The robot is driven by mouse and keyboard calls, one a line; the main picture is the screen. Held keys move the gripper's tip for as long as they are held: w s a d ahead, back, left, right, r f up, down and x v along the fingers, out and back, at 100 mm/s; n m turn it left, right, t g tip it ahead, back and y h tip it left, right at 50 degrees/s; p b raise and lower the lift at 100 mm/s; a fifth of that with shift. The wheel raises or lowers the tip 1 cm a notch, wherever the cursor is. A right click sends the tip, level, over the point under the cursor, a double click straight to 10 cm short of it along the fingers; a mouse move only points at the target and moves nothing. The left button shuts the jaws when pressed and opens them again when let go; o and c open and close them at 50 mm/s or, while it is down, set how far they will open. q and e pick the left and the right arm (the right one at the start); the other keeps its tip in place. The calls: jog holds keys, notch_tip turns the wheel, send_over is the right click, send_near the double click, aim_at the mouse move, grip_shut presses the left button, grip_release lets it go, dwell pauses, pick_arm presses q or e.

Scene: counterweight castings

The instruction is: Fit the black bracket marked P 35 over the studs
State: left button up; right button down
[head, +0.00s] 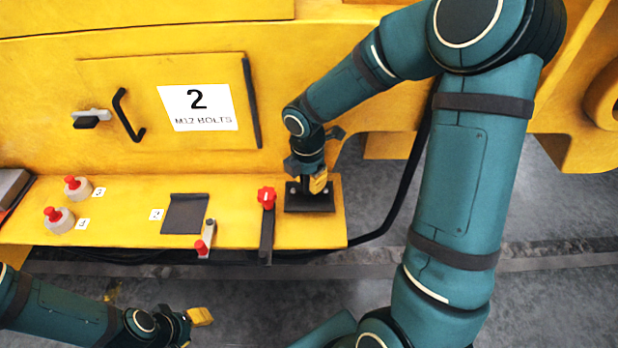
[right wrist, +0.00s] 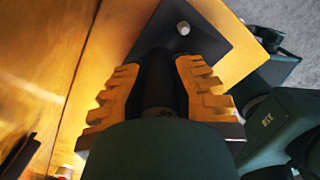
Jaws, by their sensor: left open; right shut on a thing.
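The black bracket (head: 310,206) is at the right end of the yellow ledge, its flat plate low over or on the surface. My right gripper (head: 309,184) is above it, shut on its upright part. In the right wrist view my right gripper's yellow fingers (right wrist: 155,82) clasp the dark upright of the bracket (right wrist: 213,40) from both sides. A pale round stud end (right wrist: 183,28) shows at the plate near one corner. The P 35 mark is not legible. My left gripper (head: 199,316) is open and empty, low at the left.
The yellow ledge (head: 130,225) also bears two red-knobbed round fixtures (head: 61,220), a dark plate (head: 186,213), a small red-tipped clamp (head: 203,243) and a red-knobbed dark bar (head: 266,225) close left of the bracket. A panel labelled 2, M12 BOLTS (head: 198,107) stands behind.

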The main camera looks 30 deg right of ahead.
pick_arm(q)
jog(key=shift+w+f+b, duration=0.15)
jog(key=shift+f+b, duration=0.45)
jog(key=shift+f, duration=0.05)
pick_arm(e)
jog(key=shift+f, duration=1.1)
dwell(0.4)
jog(key=c, duration=0.9)
grip_release()
jog(key=r, duration=1.1)
jog(key=shift+a+r, duration=0.25)
jog(key=shift+r, duration=0.15)
notch_tip(320, 180, up, 3)
jog(key=p, duration=0.3)
jog(key=shift+r, duration=0.15)
pick_arm(q)
notch_tip(320, 180, up, 8)
jog(key=w+p, duration=0.1)
jog(key=p, duration=0.3)
jog(key=shift+w+a+f+t, duration=0.2)
jog(key=shift+w+f+t, duration=0.05)
jog(key=shift+t, duration=0.05)
pick_arm(e)
notch_tip(320, 180, up, 5)
jog(key=shift+f, duration=0.1)
